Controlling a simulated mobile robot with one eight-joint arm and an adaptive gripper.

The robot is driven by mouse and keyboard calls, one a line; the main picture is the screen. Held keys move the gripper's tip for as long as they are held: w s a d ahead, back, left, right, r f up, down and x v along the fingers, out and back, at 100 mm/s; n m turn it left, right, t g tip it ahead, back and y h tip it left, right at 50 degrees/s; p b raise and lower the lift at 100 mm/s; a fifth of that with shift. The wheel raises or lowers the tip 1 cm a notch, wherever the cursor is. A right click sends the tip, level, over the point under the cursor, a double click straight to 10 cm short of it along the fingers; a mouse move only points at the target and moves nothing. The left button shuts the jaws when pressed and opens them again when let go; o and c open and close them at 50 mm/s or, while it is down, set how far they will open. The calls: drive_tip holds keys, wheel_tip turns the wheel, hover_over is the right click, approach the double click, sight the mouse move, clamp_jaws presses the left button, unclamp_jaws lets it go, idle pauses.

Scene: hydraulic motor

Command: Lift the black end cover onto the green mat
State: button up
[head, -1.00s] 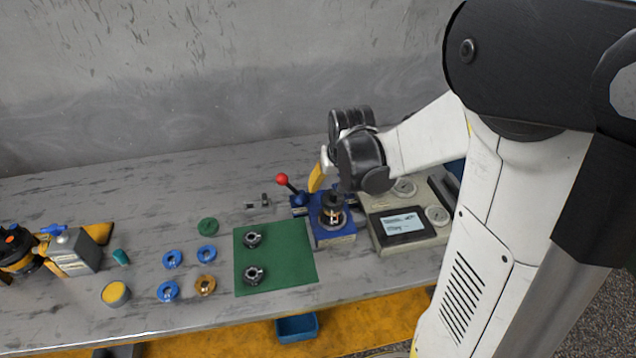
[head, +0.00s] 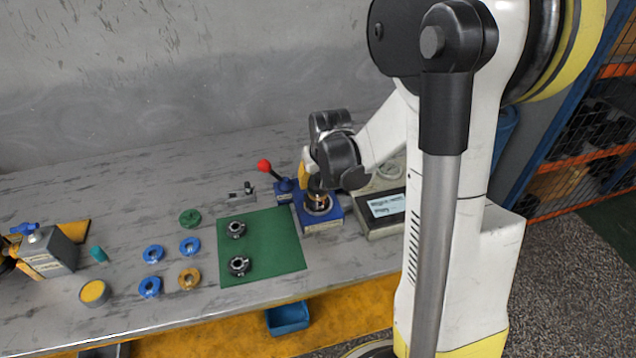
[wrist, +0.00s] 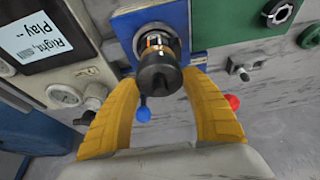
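The black end cover (wrist: 160,74) is a dark upright cylinder above a copper-coloured core in a silver ring on the blue fixture (head: 331,217). The fixture also shows in the wrist view (wrist: 178,20). My gripper (wrist: 161,76) has its two yellow fingers apart, one on each side of the cover, with tips close to its sides; firm contact is not visible. In the head view my gripper (head: 312,182) is low over the fixture and largely hides the cover. The green mat (head: 265,243) lies just left of the fixture, with two dark round parts on it.
A red-knobbed lever (head: 265,166) stands behind the fixture. A grey instrument with a screen (head: 386,206) is close on its right. Blue rings (head: 153,254) and an orange ring (head: 189,278) lie left of the mat. The mat's right half is clear.

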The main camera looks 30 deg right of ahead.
drive_tip(key=c, duration=0.5)
drive_tip(key=shift+r+p, duration=0.3)
drive_tip(key=shift+r, duration=0.25)
drive_tip(key=r, duration=0.1)
drive_tip(key=r+p, duration=0.1)
drive_tip(key=s+r+p, duration=0.1)
drive_tip(key=r, duration=0.1)
drive_tip(key=shift+d, duration=0.4)
drive_tip(key=s+d+r+p, duration=0.1)
drive_tip(key=s+d+r, duration=0.1)
drive_tip(key=s+d+r+p, duration=0.1)
drive_tip(key=s+d+r, duration=0.1)
drive_tip(key=s, duration=0.1)
drive_tip(key=s+d+r+p, duration=0.1)
drive_tip(key=s+d+r, duration=0.1)
drive_tip(key=d, duration=0.1)
drive_tip(key=shift+s, duration=0.25)
drive_tip(key=shift+r+p, duration=0.65)
drive_tip(key=shift+r, duration=0.1)
